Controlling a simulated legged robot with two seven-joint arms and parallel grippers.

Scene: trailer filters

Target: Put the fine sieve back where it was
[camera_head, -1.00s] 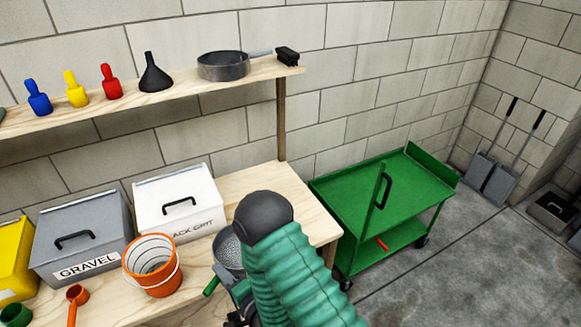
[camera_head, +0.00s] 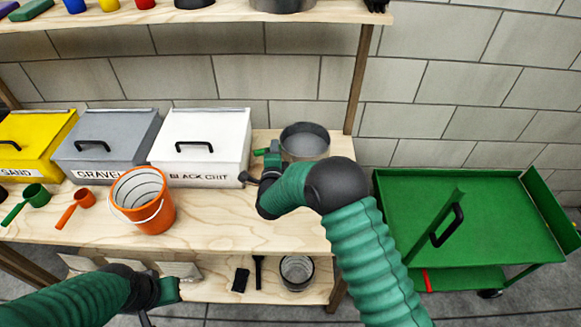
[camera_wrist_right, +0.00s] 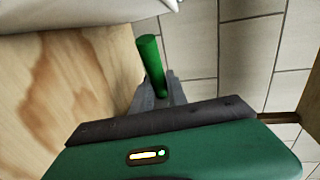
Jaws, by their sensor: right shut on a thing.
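A round grey sieve (camera_head: 305,143) with a green handle (camera_head: 262,151) is at the back right of the workbench, right of the white bin. I cannot tell whether it rests on the bench or hangs just above it, or how fine its mesh is. My right gripper (camera_head: 272,158) is shut on the green handle. In the right wrist view, the handle (camera_wrist_right: 151,62) stands between the two fingers; the sieve's bowl is out of sight there. My left gripper (camera_head: 168,290) is low at the front left, in front of the lower shelf; its jaws are unclear.
The upper shelf (camera_head: 210,18) holds a grey pan (camera_head: 283,4). White (camera_head: 203,141), grey (camera_head: 107,145) and yellow (camera_head: 30,143) bins line the bench. An orange bucket (camera_head: 143,200) stands in front. The lower shelf holds another round vessel (camera_head: 297,272). A green cart (camera_head: 470,215) stands right.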

